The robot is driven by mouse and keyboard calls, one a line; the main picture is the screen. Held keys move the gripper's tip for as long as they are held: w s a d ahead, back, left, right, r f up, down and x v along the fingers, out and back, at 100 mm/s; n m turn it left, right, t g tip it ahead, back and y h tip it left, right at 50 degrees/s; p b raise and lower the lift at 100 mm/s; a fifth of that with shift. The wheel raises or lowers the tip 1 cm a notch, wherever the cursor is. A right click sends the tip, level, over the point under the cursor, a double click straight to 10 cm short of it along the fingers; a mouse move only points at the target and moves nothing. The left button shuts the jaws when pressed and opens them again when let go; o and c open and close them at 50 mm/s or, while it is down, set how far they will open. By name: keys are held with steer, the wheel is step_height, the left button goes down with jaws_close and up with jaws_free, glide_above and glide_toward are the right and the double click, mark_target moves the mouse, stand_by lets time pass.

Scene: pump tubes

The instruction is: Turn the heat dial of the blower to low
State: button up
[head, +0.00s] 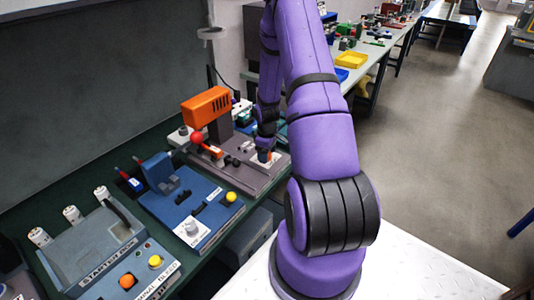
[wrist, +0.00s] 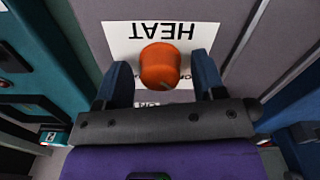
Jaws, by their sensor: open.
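The heat dial (wrist: 160,64) is an orange round knob on a white plate marked HEAT (wrist: 163,31), which reads upside down in the wrist view. My gripper (wrist: 164,80) is open, with one dark blue finger on each side of the dial and a gap visible at both. A small dark mark shows on the dial's edge at the lower right. Other plate lettering is partly hidden by the fingers and dial. In the head view the blower (head: 207,106) has an orange head on a grey base, and my gripper (head: 265,150) is down over the dial (head: 264,156) at the base's right.
A red ball-topped lever (head: 197,138) stands at the blower's front left. A blue device (head: 185,205) with a white knob and a yellow button sits nearer on the bench. A grey starter box (head: 105,250) lies at the lower left. Yellow and blue trays (head: 351,60) are farther back.

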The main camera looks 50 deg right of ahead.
steer(key=shift+c, duration=0.4)
steer(key=c, duration=0.8)
steer(key=shift+c, duration=0.2)
steer(key=shift+m, duration=0.3)
steer(key=m, duration=0.3)
steer(key=shift+m, duration=2.6)
steer(key=o, duration=0.9)
